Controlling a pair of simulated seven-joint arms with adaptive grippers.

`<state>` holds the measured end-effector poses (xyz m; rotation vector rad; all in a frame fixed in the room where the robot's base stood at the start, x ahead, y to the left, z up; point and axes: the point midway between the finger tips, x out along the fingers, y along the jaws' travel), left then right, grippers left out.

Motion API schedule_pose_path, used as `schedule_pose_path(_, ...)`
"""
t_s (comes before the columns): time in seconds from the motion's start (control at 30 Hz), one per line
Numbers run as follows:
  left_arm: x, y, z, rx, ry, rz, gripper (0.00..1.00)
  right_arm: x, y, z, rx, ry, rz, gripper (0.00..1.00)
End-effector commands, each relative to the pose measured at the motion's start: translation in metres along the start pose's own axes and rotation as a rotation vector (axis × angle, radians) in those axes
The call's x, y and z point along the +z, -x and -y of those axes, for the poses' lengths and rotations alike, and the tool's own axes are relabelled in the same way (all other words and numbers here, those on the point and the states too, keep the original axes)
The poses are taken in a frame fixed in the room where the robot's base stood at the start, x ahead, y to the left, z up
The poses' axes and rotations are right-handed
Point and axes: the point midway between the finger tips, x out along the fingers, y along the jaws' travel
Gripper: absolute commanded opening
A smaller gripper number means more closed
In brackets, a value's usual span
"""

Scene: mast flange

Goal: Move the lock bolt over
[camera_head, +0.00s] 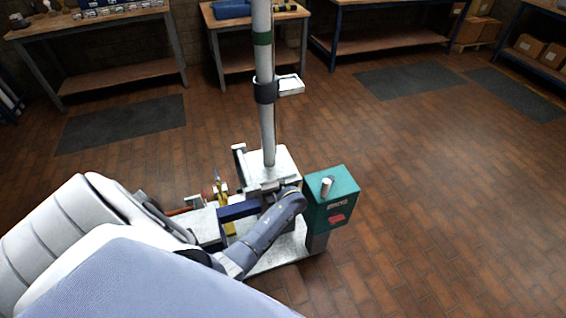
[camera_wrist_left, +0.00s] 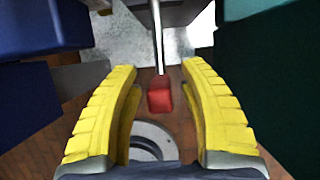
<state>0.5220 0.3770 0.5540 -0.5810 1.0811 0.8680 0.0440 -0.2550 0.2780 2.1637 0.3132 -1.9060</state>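My left gripper (camera_wrist_left: 160,68) is open in the left wrist view, with one yellow finger on each side. A thin metal rod (camera_wrist_left: 158,40) with a red block (camera_wrist_left: 160,97) on its end lies between the fingers; it looks like the lock bolt. A gap shows on both sides of the red block, and I cannot tell its depth against the fingers. In the head view my grey-blue arm (camera_head: 262,232) reaches in beside the mast (camera_head: 267,130), between a blue bracket (camera_head: 238,210) and a green box (camera_head: 331,195). The fingers and bolt are hidden there. My right gripper is not in view.
The white mast base (camera_head: 275,165) stands on a pale plate. In the wrist view, blue surfaces (camera_wrist_left: 30,110) are close on the left and dark green (camera_wrist_left: 270,80) on the right. Open brick floor surrounds the plate.

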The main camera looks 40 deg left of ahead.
Motion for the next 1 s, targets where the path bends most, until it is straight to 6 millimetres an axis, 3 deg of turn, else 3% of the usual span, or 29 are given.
schedule_pose_path(0.37,0.002,0.009,0.001,-0.002,0.001,0.003,0.42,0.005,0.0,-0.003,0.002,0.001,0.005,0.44)
schedule_pose_path(1.0,0.001,0.1,0.001,-0.003,0.001,0.002,0.42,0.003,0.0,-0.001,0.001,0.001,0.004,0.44)
